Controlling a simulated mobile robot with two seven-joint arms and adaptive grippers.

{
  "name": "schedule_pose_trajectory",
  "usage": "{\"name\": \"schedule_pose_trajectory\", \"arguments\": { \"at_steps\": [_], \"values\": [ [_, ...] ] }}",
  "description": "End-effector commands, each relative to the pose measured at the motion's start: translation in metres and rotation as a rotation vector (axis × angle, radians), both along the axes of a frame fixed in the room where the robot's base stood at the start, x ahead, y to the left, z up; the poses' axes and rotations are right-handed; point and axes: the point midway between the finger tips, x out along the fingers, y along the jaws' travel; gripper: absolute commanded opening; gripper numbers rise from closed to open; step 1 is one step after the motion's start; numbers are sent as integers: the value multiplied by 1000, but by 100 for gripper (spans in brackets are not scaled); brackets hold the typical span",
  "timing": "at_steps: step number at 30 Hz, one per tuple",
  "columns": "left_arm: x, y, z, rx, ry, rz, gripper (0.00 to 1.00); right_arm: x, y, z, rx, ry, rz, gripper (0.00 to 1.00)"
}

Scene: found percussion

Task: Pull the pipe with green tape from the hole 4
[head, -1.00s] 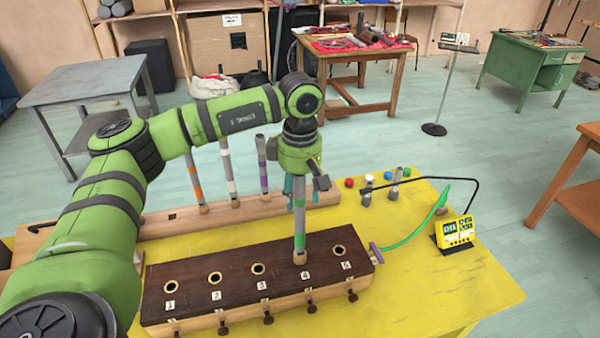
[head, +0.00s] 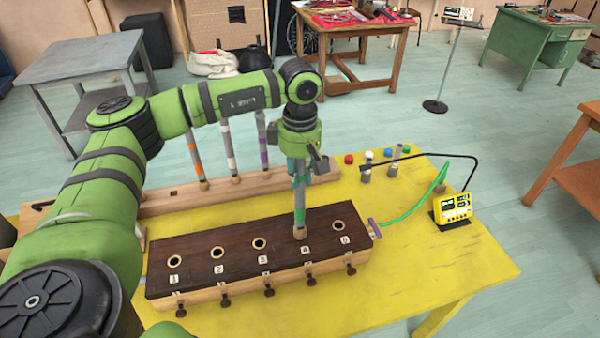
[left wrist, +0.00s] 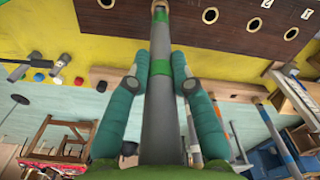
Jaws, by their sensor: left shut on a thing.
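The grey pipe with green tape (head: 299,217) stands upright at hole 4 of the dark wooden block (head: 232,262). Its lower end, with a wood-coloured collar, is at the hole; how deep it sits is hidden. My left gripper (head: 299,178) points down and is shut on the upper part of this pipe. In the left wrist view the teal fingers (left wrist: 160,72) lie on both sides of the pipe (left wrist: 159,115), close to a green tape band. My right gripper is in neither view.
Behind the block a wooden rack (head: 262,186) holds several taped pipes. Coloured caps on short tubes (head: 366,172), a thin black bent rod (head: 460,157), a green tube (head: 415,207) and a yellow meter (head: 452,207) are to the right. The front right of the yellow table (head: 430,270) is clear.

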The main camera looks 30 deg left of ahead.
Motion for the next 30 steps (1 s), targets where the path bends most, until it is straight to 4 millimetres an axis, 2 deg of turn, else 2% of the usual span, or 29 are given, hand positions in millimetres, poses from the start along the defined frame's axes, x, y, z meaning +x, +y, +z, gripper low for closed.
{"name": "schedule_pose_trajectory", "arguments": {
  "at_steps": [30],
  "values": [
    [0, 0, 30, -1, -2, 0, 0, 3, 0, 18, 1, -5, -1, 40]
  ]
}}
